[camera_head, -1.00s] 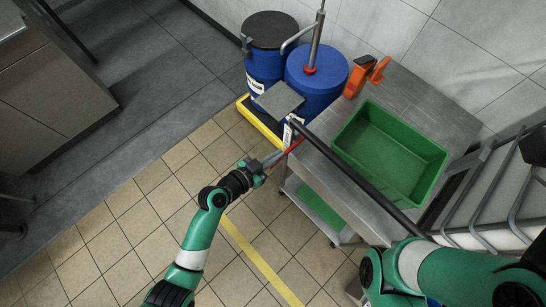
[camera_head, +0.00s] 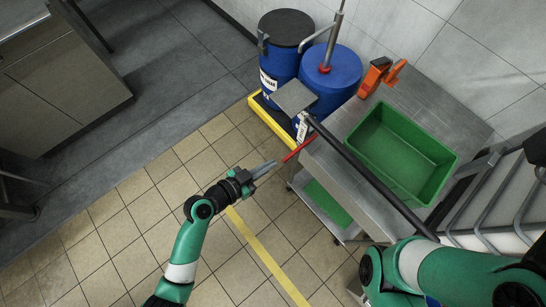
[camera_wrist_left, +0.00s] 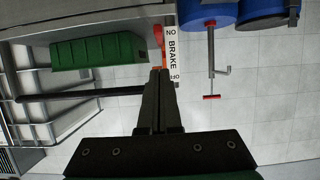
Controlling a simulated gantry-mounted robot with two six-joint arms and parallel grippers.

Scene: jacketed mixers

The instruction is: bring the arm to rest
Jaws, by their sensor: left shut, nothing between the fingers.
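My left arm, green and white, comes up from the bottom of the head view. Its gripper (camera_head: 272,166) is shut and empty, over the tiled floor left of the cart. Its tips point at a red lever (camera_head: 298,150) at the cart's edge and appear just short of it; the exact gap is hard to tell. In the left wrist view the closed fingers (camera_wrist_left: 159,75) show below a white label reading BRAKE (camera_wrist_left: 172,52), with a red-orange part beside it. My right arm is a green link at the lower right of the head view; its gripper is out of view.
The steel cart (camera_head: 432,112) carries a green bin (camera_head: 400,150), an orange tool (camera_head: 374,76) and a black rail along its near edge. Blue drums (camera_head: 330,80) stand behind a yellow edge. A metal rack is at right. The floor left of the gripper is clear.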

